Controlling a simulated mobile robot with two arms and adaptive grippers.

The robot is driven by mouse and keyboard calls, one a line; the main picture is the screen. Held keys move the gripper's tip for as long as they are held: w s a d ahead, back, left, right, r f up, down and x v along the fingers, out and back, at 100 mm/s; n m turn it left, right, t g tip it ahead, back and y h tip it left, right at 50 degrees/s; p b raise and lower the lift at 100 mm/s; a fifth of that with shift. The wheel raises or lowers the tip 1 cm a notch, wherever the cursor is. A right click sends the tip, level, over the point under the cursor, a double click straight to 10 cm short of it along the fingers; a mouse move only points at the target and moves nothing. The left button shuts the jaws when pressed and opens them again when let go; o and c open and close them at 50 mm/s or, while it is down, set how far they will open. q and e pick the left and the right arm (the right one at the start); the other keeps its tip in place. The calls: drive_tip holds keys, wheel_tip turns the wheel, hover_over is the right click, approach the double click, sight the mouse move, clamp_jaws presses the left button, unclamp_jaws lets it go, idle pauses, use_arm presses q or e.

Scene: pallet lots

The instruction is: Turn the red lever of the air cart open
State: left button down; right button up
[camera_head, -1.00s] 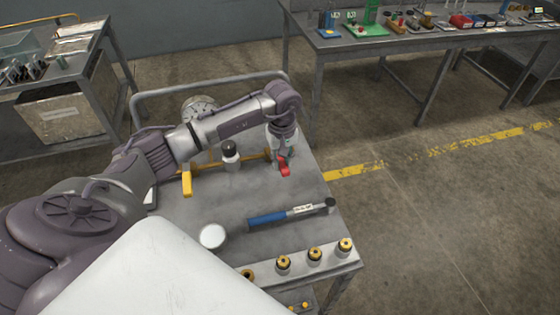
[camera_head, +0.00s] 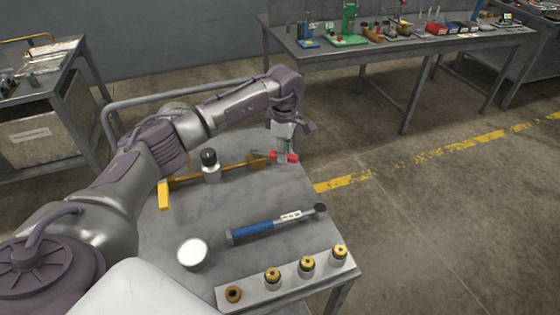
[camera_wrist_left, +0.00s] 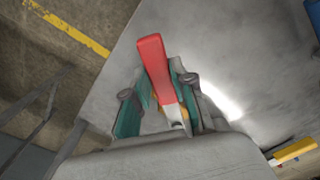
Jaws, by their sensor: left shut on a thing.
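The red lever (camera_head: 291,157) is at the far right part of the air cart's grey top (camera_head: 215,218), at the end of a yellow pipe (camera_head: 230,167). My left gripper (camera_head: 284,152) reaches down over it from above and is shut on the lever. In the left wrist view the red lever (camera_wrist_left: 154,68) lies between the two teal-padded fingers (camera_wrist_left: 160,104), its red end sticking out beyond them. In the head view the lever lies roughly crosswise, its red showing on both sides of the fingers. The valve body is mostly hidden by the gripper. My right gripper is out of view.
A black-capped cylinder (camera_head: 210,166) stands by the pipe, and a yellow handle (camera_head: 164,195) is at its left end. A blue-handled wrench (camera_head: 276,223), a white-topped round pot (camera_head: 192,254) and a fittings strip (camera_head: 290,287) lie nearer. A cluttered bench (camera_head: 400,44) stands behind.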

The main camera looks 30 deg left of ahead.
use_arm(q)
drive_tip(key=shift+w+a+n+b, duration=0.25)
drive_tip(key=shift+w+n+b, duration=0.1)
drive_tip(key=shift+w+n, duration=0.55)
drive_tip(key=n, duration=0.1)
drive_tip(key=w+a+n, duration=0.1)
drive_tip(key=shift+w+n+b, duration=0.1)
drive_tip(key=shift+n+b, duration=0.2)
drive_tip(key=shift+w+a+n, duration=0.55)
drive_tip(key=shift+w+n, duration=0.1)
drive_tip(key=shift+n, duration=0.55)
drive_tip(key=shift+a, duration=0.1)
drive_tip(key=shift+w+n, duration=0.1)
drive_tip(key=shift+n, duration=0.2)
drive_tip(key=c, duration=1)
unclamp_jaws()
drive_tip(key=shift+o, duration=0.2)
drive_tip(key=shift+r, duration=0.1)
wheel_tip(320, 180, up, 12)
drive_tip(key=shift+b, duration=0.3)
